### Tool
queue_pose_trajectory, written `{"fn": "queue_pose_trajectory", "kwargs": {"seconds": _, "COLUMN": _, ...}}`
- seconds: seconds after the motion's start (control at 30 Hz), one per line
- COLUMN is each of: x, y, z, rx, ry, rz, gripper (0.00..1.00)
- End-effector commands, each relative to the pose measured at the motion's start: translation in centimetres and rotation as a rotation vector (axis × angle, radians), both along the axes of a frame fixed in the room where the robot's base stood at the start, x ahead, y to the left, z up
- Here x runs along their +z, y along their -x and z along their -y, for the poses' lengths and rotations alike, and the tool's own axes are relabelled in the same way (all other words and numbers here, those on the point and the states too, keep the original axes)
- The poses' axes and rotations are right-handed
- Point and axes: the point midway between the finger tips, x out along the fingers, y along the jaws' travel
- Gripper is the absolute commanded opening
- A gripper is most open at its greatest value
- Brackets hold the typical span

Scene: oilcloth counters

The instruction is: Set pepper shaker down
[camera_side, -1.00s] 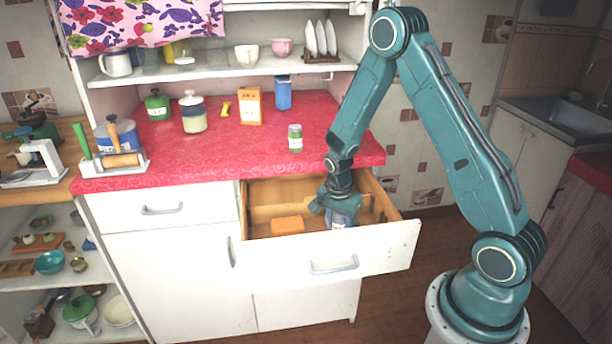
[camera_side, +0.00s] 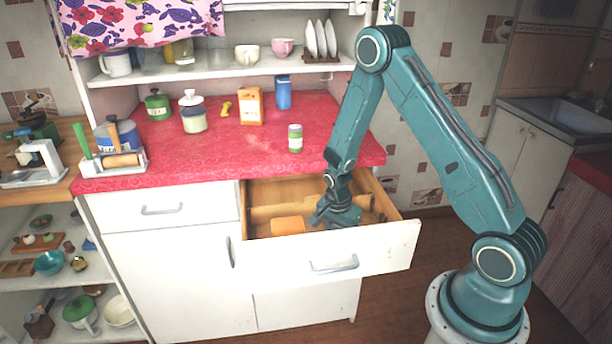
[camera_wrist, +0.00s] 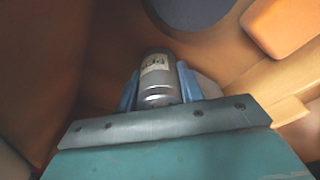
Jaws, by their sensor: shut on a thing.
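The pepper shaker (camera_wrist: 157,78) is a silvery cylinder with a pale label, seen in the wrist view between two blue fingers. My gripper (camera_wrist: 159,90) is shut on it. In the side view my gripper (camera_side: 338,217) is down inside the open drawer (camera_side: 345,252), right of its middle. The shaker and the fingertips are hidden there behind the drawer front. Whether the shaker touches the drawer floor cannot be told.
An orange block (camera_side: 287,227) lies in the drawer left of my gripper. A wooden divider (camera_side: 290,209) runs behind it. A dark round thing (camera_wrist: 195,9) shows in the wrist view. A green-and-white jar (camera_side: 295,138) stands on the red counter (camera_side: 240,160) above.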

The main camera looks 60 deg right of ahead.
Motion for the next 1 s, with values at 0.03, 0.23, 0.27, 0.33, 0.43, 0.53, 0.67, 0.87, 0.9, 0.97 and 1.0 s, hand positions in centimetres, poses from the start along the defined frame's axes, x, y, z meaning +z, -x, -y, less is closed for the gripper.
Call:
{"fn": "queue_pose_trajectory", "kwargs": {"seconds": 0.03, "x": 0.0, "y": 0.0, "z": 0.0, "rx": 0.0, "ry": 0.0, "rz": 0.0, "gripper": 0.41}}
{"fn": "queue_pose_trajectory", "kwargs": {"seconds": 0.23, "x": 0.0, "y": 0.0, "z": 0.0, "rx": 0.0, "ry": 0.0, "rz": 0.0, "gripper": 0.46}}
{"fn": "queue_pose_trajectory", "kwargs": {"seconds": 0.27, "x": 0.0, "y": 0.0, "z": 0.0, "rx": 0.0, "ry": 0.0, "rz": 0.0, "gripper": 0.46}}
{"fn": "queue_pose_trajectory", "kwargs": {"seconds": 0.33, "x": 0.0, "y": 0.0, "z": 0.0, "rx": 0.0, "ry": 0.0, "rz": 0.0, "gripper": 0.46}}
{"fn": "queue_pose_trajectory", "kwargs": {"seconds": 0.43, "x": 0.1, "y": 0.0, "z": 0.0, "rx": 0.0, "ry": 0.0, "rz": 0.001, "gripper": 0.46}}
{"fn": "queue_pose_trajectory", "kwargs": {"seconds": 0.53, "x": 0.3, "y": 0.0, "z": 0.0, "rx": 0.0, "ry": 0.0, "rz": 0.001, "gripper": 0.46}}
{"fn": "queue_pose_trajectory", "kwargs": {"seconds": 0.67, "x": 1.1, "y": -0.1, "z": -0.1, "rx": 0.0, "ry": 0.001, "rz": 0.002, "gripper": 0.46}}
{"fn": "queue_pose_trajectory", "kwargs": {"seconds": 0.87, "x": 3.0, "y": -0.1, "z": -0.4, "rx": -0.001, "ry": 0.001, "rz": 0.003, "gripper": 0.46}}
{"fn": "queue_pose_trajectory", "kwargs": {"seconds": 0.9, "x": 3.5, "y": -0.1, "z": -0.5, "rx": 0.0, "ry": 0.001, "rz": 0.004, "gripper": 0.46}}
{"fn": "queue_pose_trajectory", "kwargs": {"seconds": 0.97, "x": 4.3, "y": -0.1, "z": -0.6, "rx": -0.001, "ry": 0.001, "rz": 0.003, "gripper": 0.46}}
{"fn": "queue_pose_trajectory", "kwargs": {"seconds": 1.0, "x": 4.8, "y": -0.1, "z": -0.6, "rx": 0.0, "ry": 0.001, "rz": 0.005, "gripper": 0.46}}
